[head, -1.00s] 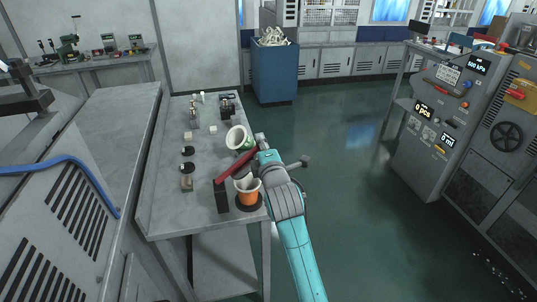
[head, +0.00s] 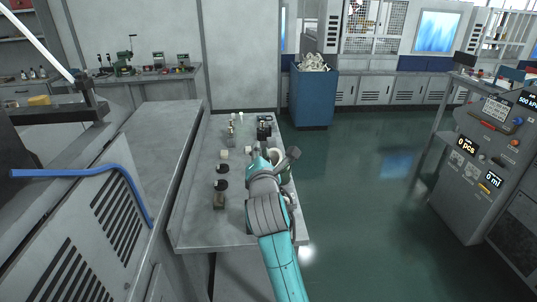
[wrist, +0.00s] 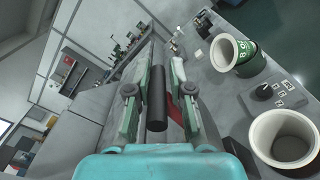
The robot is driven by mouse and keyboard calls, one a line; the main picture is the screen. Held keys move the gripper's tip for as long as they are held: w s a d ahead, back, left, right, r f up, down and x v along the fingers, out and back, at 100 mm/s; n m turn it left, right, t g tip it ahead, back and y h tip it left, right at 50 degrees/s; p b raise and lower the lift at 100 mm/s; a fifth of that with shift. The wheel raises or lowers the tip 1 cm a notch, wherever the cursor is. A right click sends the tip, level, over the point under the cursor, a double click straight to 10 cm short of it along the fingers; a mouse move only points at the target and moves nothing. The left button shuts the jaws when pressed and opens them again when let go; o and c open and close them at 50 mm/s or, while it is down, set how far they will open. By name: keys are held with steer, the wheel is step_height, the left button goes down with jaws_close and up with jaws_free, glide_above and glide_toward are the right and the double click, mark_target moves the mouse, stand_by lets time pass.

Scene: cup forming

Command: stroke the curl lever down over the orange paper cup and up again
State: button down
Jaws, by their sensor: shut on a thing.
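My gripper (wrist: 155,75) is shut on the dark cylindrical grip of the curl lever (wrist: 156,98), with a finger on each side of it. A piece of the lever's red arm (wrist: 173,112) shows behind the right finger. A pale-rimmed cup (wrist: 287,139) stands open side up at the lower right of the wrist view, apart from the fingers. It is probably the orange paper cup, but its orange wall is hidden. In the head view my gripper (head: 262,157) is over the bench, and my arm hides the lever and the orange cup.
Small dark and pale fittings line the bench. A blue bin (head: 314,98) stands beyond it, a grey control panel (head: 465,185) at the right. Floor between is open.

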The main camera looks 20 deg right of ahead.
steer(key=shift+w+a+f, duration=0.1)
steer(key=shift+a+f, duration=0.05)
steer(key=shift+a, duration=0.15)
steer(key=c, duration=1.1)
jaws_free()
steer(key=shift+c, duration=0.2)
steer(key=v, duration=1.2)
